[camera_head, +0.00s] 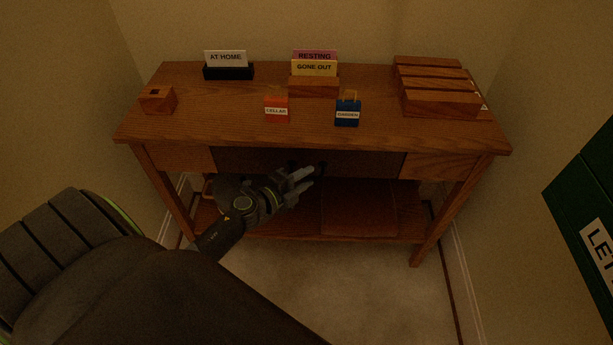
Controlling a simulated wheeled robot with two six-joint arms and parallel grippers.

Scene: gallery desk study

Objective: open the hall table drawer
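The hall table (220,119) is wooden and stands against the back wall. Its drawer front (365,163) is a dark panel under the tabletop, between two lighter side panels, and it looks closed. A small dark handle (321,168) shows at its middle, partly hidden by my fingers. My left gripper (311,177) reaches in from the left, just in front of and slightly below the handle. Its two pale fingers show a gap between them, with nothing clearly held. Whether they touch the handle cannot be told. My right gripper is out of view.
On the tabletop are a small wooden block (159,100), an "AT HOME" card stand (229,73), a card holder (314,88), a red tag (277,110), a blue tag (348,113) and a slatted rack (437,88). A lower shelf (290,236) lies beneath. A green box (585,190) is at right.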

